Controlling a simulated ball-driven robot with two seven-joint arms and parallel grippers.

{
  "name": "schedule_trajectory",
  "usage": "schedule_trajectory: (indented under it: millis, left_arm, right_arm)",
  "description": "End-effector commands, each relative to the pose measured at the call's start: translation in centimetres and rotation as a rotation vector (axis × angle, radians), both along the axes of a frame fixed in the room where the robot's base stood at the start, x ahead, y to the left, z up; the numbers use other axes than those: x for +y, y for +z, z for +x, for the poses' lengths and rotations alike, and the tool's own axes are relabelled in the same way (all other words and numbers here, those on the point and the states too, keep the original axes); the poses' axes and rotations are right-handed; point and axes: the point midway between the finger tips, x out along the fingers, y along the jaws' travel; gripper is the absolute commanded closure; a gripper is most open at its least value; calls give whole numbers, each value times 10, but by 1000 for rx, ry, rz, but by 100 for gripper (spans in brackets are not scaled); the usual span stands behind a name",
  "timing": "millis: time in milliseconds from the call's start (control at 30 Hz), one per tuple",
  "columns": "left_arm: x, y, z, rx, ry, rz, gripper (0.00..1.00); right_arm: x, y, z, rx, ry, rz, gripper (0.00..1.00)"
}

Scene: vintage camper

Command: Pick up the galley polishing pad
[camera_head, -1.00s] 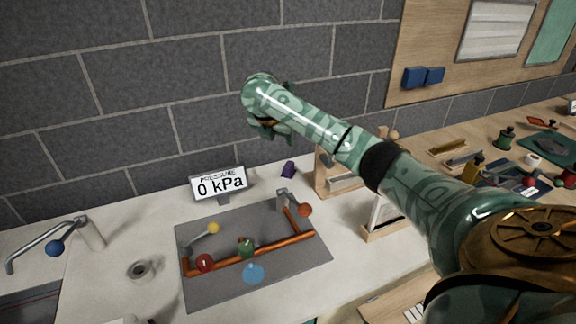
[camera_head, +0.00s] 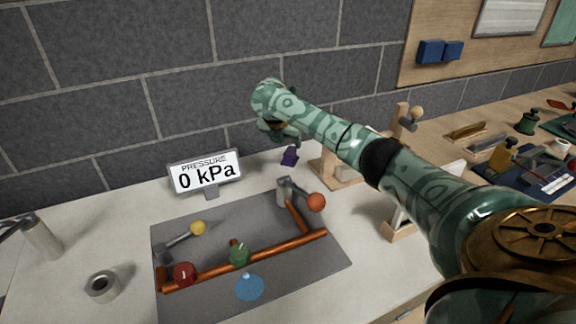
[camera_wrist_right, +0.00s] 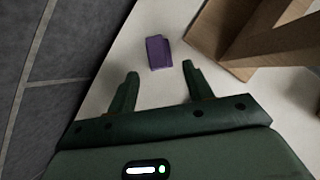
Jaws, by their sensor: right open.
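A small purple block, which looks like the polishing pad (camera_head: 290,157), stands on the white counter near the brick wall, right of the pressure display. It also shows in the right wrist view (camera_wrist_right: 158,52), just ahead of the fingertips and roughly centred between them. My right gripper (camera_head: 284,136) is above the purple pad in the head view, partly hidden by its own wrist. In the right wrist view, the right gripper (camera_wrist_right: 160,74) is open and empty, its two green fingers apart. My left gripper is not in view.
A wooden stand (camera_head: 338,172) is close to the right of the pad. The pressure display (camera_head: 206,174) reads 0 kPa. In front lies a grey panel (camera_head: 310,262) with copper pipes and coloured knobs. The brick wall (camera_head: 180,100) rises close behind.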

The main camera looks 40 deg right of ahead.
Motion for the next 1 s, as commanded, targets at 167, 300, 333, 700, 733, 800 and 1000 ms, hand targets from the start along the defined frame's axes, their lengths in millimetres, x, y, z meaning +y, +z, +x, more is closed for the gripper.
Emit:
schedule_trajectory:
  millis: [167,300,333,700,733,800,1000]
  left_arm:
    - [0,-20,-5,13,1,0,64]
    - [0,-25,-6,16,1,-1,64]
    - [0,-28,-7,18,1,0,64]
    - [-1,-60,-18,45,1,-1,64]
    - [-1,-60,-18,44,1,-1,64]
    - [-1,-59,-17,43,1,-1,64]
    - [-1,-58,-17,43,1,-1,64]
  right_arm:
    - [-13,-29,7,1,0,0,49]
    - [-17,-35,10,0,-1,0,49]
    - [-19,-39,11,0,-1,0,49]
    - [-39,-76,25,0,0,-1,49]
    - [-39,-76,25,-2,1,-1,49]
    - [-39,-74,25,-3,0,-1,49]
    - [-39,-74,25,-2,1,-1,80]
